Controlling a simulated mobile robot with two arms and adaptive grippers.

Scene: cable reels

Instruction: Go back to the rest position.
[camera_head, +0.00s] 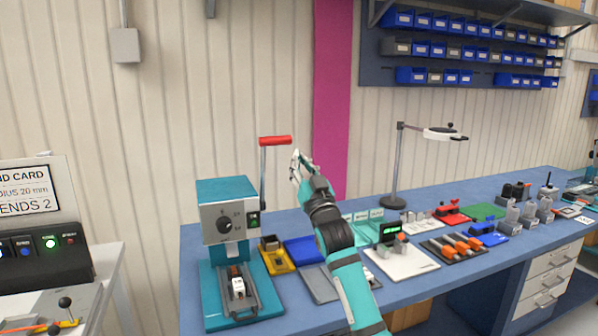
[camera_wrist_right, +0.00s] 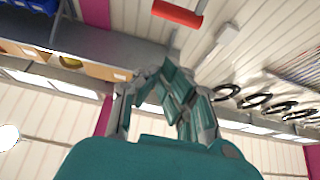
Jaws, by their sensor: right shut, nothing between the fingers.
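My right gripper (camera_head: 297,163) is raised above the blue bench, close to the red-handled lever (camera_head: 275,141) of the teal press (camera_head: 226,208). Its fingers are shut and empty. In the right wrist view the gripper (camera_wrist_right: 165,75) points up past the red handle (camera_wrist_right: 178,12), with a gap visible between them in that view. In the head view the handle is just left of the fingertips, and the lever stands upright. I cannot tell the exact distance. My left gripper is in neither view.
The blue bench (camera_head: 420,300) holds a yellow tray (camera_head: 276,262), a lamp (camera_head: 396,165), orange-handled tools (camera_head: 458,245) and several small fixtures. A control box (camera_head: 40,225) stands on the left. Blue bins (camera_head: 405,75) hang on the wall. The air above the bench is mostly free.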

